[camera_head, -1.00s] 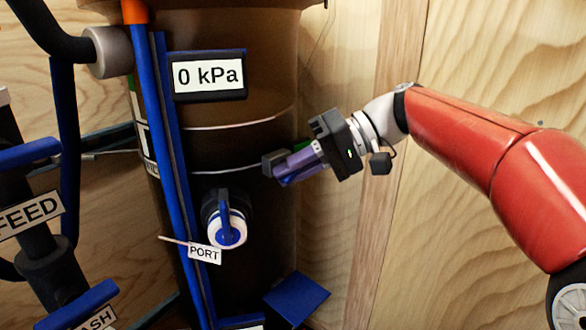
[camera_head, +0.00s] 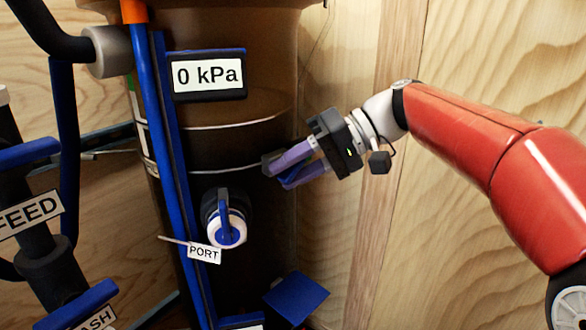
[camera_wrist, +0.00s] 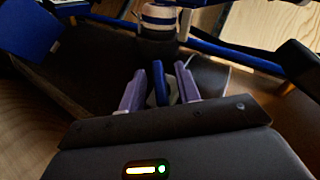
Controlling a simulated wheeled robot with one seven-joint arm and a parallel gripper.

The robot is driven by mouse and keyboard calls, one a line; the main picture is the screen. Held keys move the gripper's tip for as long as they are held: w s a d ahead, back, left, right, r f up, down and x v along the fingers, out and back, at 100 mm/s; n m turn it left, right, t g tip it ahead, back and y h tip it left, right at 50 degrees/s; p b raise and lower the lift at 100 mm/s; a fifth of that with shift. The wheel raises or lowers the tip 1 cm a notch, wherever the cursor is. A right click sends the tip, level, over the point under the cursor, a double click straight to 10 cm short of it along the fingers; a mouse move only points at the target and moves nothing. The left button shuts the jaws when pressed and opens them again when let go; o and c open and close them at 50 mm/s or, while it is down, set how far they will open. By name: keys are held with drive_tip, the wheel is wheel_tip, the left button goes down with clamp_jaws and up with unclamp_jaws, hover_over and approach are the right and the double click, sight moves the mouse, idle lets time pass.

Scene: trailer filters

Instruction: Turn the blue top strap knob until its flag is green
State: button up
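The blue top strap knob (camera_wrist: 161,84) shows in the wrist view as an upright blue bar between my two purple fingers. Narrow gaps show on both sides of it. In the head view, my gripper (camera_head: 282,174) is at the right side of the dark cylinder, its fingers parted around the knob, which they mostly cover. A dark block (camera_head: 271,163) sits at the fingertips. My gripper (camera_wrist: 160,72) is open around the knob. A pale piece shows beside the bar in the wrist view. I see no green flag now; its face is hidden or out of view.
The cylinder carries a 0 kPa display (camera_head: 208,75) and, lower down, a white-and-blue port fitting (camera_head: 227,225) with a PORT tag (camera_head: 204,254). A blue plate (camera_head: 296,297) sticks out below my gripper. Plywood walls stand behind and to the right.

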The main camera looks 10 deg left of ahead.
sight(303, 164)
drive_tip(key=p+v, duration=0.1)
drive_tip(key=v, duration=0.6)
drive_tip(key=shift+d, duration=0.4)
drive_tip(key=shift+w+r, duration=0.1)
drive_tip(key=shift+r, duration=0.05)
